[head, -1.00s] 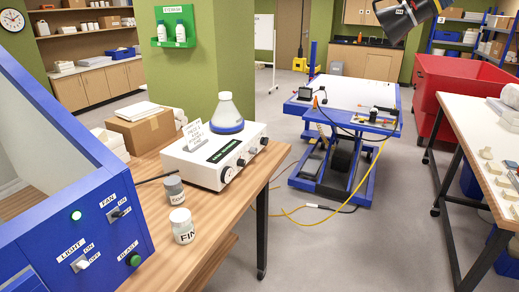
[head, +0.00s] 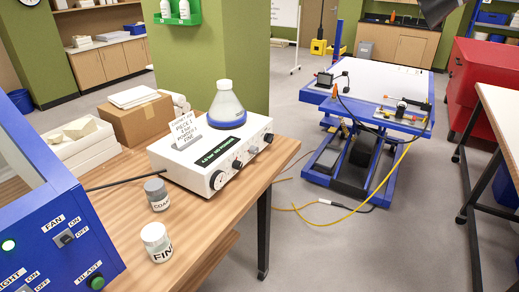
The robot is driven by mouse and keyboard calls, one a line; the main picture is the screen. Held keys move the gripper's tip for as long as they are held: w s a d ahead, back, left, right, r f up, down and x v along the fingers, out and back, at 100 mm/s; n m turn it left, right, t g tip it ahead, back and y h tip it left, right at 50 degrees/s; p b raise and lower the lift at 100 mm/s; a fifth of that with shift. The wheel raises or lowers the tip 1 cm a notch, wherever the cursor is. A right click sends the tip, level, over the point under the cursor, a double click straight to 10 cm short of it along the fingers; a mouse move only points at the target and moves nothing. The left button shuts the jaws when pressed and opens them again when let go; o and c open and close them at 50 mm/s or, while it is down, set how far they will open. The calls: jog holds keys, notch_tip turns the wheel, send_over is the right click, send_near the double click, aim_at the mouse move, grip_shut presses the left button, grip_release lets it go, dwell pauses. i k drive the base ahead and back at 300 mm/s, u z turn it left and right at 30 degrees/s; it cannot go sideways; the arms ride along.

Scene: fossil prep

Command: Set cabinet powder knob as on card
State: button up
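The white control unit (head: 205,165) stands on the wooden bench with a row of dark knobs on its front. The nearest, larger knob (head: 217,180) has a light mark. Smaller knobs (head: 253,150) follow toward the far end; their settings and which is the powder knob are too small to tell. A dark display (head: 222,151) with green text seems to read "4.0 bar" and something about powder. A tilted white card (head: 186,131) stands on top; its last line seems to say "FINE". My gripper is not in view; only a dark part shows at the top right edge.
A jar marked FIN (head: 157,242) and a grey-lidded jar (head: 156,194) stand before the unit. A flask (head: 226,105) sits on it. The blue cabinet (head: 60,250) is at left. A blue lift table (head: 365,100) stands beyond open floor with a yellow hose (head: 375,190).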

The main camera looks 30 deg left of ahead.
aim_at(253, 149)
jog(key=z, duration=0.9)
jog(key=k, duration=0.1)
jog(key=u, duration=3.3)
jog(key=i, duration=0.55)
jog(key=u, duration=0.15)
